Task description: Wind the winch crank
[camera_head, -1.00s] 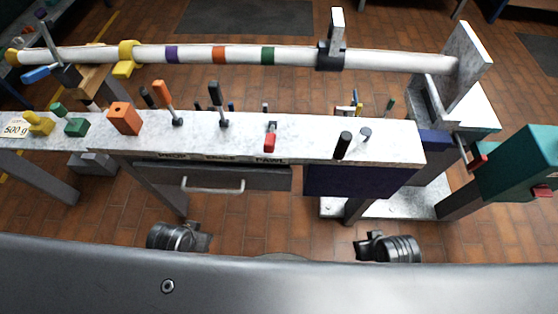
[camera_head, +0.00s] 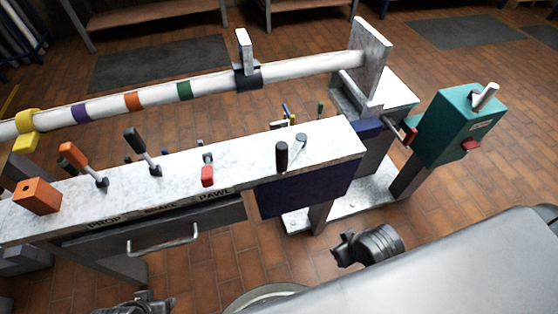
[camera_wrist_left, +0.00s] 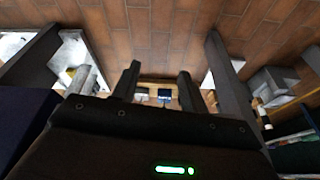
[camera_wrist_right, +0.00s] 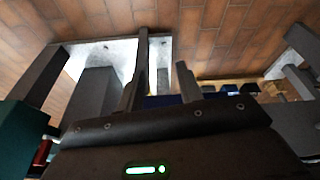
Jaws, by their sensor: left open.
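A dark upright cylinder (camera_head: 282,156) stands beside a thin grey post (camera_head: 299,143) on the right end of the bench top, above a navy panel (camera_head: 305,188); this looks like the winch crank. My right gripper (camera_wrist_right: 158,70) has its two fingers apart with nothing between them; in the head view it sits low, in front of and below the bench's right end, clear of the crank. My left gripper (camera_wrist_left: 160,70) is open and empty; in the head view only part of it shows at the bottom edge, below the drawer.
The bench carries orange (camera_head: 73,154) and black (camera_head: 135,140) levers and a red-tipped lever (camera_head: 207,176) above the label PAWL. A white banded mast (camera_head: 210,88) lies behind. A teal box (camera_head: 460,124) stands at right. A drawer handle (camera_head: 163,244) juts out in front.

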